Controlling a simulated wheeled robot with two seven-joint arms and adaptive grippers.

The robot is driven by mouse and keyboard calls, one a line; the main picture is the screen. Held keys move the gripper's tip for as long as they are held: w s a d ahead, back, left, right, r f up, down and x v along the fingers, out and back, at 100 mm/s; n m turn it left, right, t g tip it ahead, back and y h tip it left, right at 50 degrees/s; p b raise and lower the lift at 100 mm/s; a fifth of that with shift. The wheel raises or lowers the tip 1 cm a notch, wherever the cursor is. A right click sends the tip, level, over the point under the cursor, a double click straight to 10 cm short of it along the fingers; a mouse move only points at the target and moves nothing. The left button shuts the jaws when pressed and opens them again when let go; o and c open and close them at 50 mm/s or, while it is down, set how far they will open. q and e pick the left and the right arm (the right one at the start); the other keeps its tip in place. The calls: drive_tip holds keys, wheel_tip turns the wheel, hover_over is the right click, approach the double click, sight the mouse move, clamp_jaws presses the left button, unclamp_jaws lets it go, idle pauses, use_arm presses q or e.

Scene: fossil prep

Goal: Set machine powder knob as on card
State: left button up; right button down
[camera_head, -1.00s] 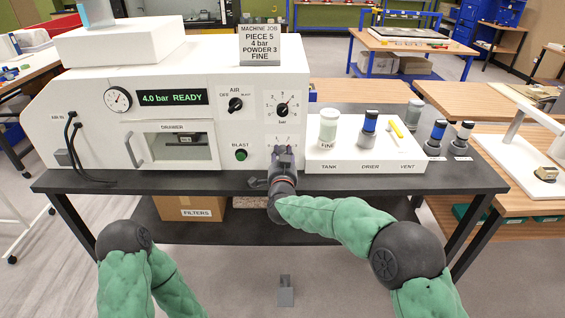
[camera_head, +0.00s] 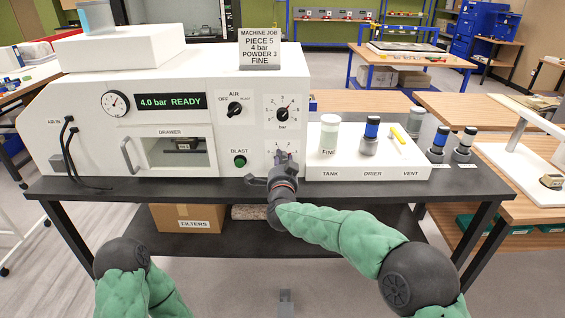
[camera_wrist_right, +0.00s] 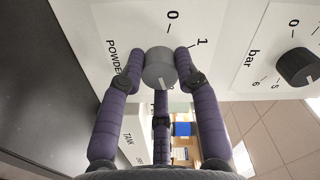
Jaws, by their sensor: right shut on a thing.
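The job card (camera_head: 261,48) on top of the white machine (camera_head: 75,110) reads PIECE 5, 4 bar, POWDER 3, FINE. My right gripper (camera_head: 284,157) is at the lower right of the machine's front and covers most of the powder dial. In the right wrist view, the right gripper (camera_wrist_right: 160,66) is shut on the grey powder knob (camera_wrist_right: 158,72), one finger on each side. A pale line shows on the knob, away from the visible 0 and 1. My left gripper is out of view.
The bar knob (camera_head: 283,114) is just above the powder dial. The air switch (camera_head: 235,106) and green blast button (camera_head: 240,160) are to the left. A white stand (camera_head: 395,174) with a jar and bottles is close on the right.

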drive_tip(key=c, duration=0.9)
unclamp_jaws()
drive_tip(key=s, duration=1.2)
